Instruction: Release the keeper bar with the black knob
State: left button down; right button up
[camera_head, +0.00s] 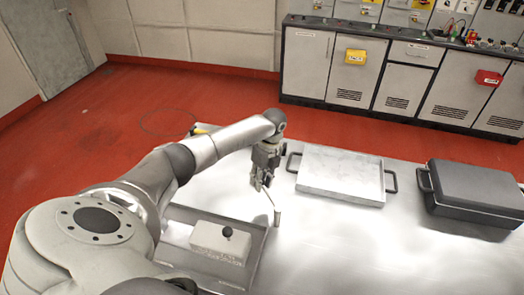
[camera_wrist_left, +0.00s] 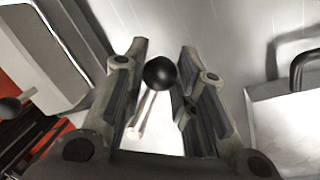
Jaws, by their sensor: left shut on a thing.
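My left gripper (camera_head: 262,183) is above the metal table in the head view, by the right side of a shallow tray. In the left wrist view, a round black knob (camera_wrist_left: 160,73) sits between the fingers of this gripper (camera_wrist_left: 163,80), which is shut on it. A thin pale rod (camera_wrist_left: 147,108) runs from the knob. In the head view, the slanting rod (camera_head: 269,197) meets a short upright post (camera_head: 277,217) at the tray's edge; the knob is hidden there by the fingers. My right gripper is not in view.
A pale block with another black knob (camera_head: 227,232) stands in the shallow tray (camera_head: 258,252). An empty handled tray (camera_head: 340,173) and a dark lidded case (camera_head: 473,190) are to the right. The table (camera_head: 340,250) is clear in front of them.

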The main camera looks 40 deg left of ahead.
pick_arm(q)
jog(key=shift+w+r, duration=0.2)
jog(key=shift+w, duration=0.15)
jog(key=c, duration=1.3)
grip_release()
jog(key=shift+o, duration=0.8)
jog(key=shift+w+d+f, duration=0.1)
jog(key=shift+w+f, duration=0.05)
jog(key=shift+f, duration=0.05)
jog(key=shift+r, duration=0.6)
notch_tip(320, 180, up, 11)
jog(key=w, duration=0.2)
jog(key=shift+d+f, duration=0.15)
jog(key=shift+d, duration=0.1)
jog(key=shift+w+f, duration=0.1)
